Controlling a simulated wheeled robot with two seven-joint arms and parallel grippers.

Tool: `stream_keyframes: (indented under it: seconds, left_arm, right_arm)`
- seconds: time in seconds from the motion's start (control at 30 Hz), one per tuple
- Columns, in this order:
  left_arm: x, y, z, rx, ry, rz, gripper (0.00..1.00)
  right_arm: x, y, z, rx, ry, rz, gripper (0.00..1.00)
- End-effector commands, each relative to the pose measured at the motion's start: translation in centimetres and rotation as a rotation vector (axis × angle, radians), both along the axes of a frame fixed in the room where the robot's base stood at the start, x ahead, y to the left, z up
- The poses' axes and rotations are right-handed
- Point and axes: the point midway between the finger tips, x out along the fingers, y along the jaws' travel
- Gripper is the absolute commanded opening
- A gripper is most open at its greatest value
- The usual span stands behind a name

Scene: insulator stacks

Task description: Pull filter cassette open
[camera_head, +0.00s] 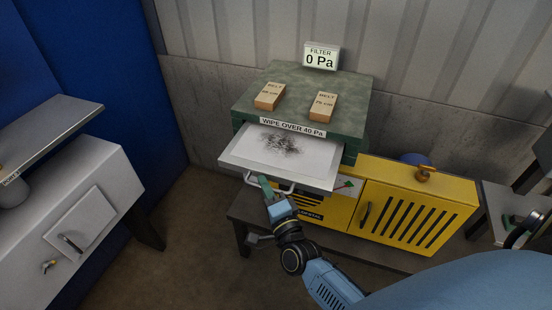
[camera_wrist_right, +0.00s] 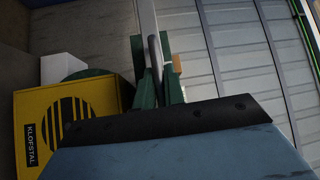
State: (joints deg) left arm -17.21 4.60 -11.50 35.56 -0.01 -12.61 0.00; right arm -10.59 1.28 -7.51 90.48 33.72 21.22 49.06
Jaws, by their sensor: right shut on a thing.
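The filter cassette (camera_head: 245,153) is a flat white tray with a dark dusty smudge in its middle. It sticks out of the front of the green housing (camera_head: 350,105), under a "WIPE OVER 40 Pa" label. A bar handle (camera_head: 285,190) runs along its front edge. My right gripper (camera_head: 268,187) is at the left part of this handle and is shut on it. In the right wrist view, the green fingers (camera_wrist_right: 158,85) stand on both sides of the grey handle bar (camera_wrist_right: 155,52). My left gripper is not in view.
A display (camera_head: 320,57) reads 0 Pa. Two "BELT" boxes (camera_head: 270,96) (camera_head: 322,106) lie on the housing. A yellow cabinet (camera_head: 415,205) stands right of the cassette. A grey cabinet (camera_head: 85,215) is at left, with open floor between.

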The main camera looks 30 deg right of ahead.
Motion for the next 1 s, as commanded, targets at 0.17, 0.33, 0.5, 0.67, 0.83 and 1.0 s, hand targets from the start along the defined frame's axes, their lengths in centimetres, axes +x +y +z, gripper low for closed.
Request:
stream_keyframes:
  seconds: [0.17, 0.33, 0.5, 0.67, 0.83, 1.0]
  left_arm:
    - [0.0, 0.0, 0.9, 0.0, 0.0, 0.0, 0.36]
    - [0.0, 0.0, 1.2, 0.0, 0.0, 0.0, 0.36]
    - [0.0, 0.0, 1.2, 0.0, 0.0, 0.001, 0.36]
    - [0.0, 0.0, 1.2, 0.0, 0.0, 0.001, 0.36]
    - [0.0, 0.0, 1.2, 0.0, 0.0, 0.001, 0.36]
    - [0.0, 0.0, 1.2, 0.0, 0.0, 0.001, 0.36]
  right_arm:
    - [-2.6, 3.1, 0.1, 0.002, 0.002, 0.002, 0.0]
    - [-3.9, 4.6, 0.0, -0.001, 0.001, 0.002, 0.0]
    - [-4.4, 5.3, -0.1, -0.001, 0.0, 0.003, 0.0]
    - [-4.5, 5.3, -0.1, -0.001, 0.0, 0.003, 0.0]
    - [-4.5, 5.3, -0.1, -0.001, 0.002, 0.004, 0.0]
    - [-4.4, 5.3, -0.1, -0.001, 0.0, 0.003, 0.33]
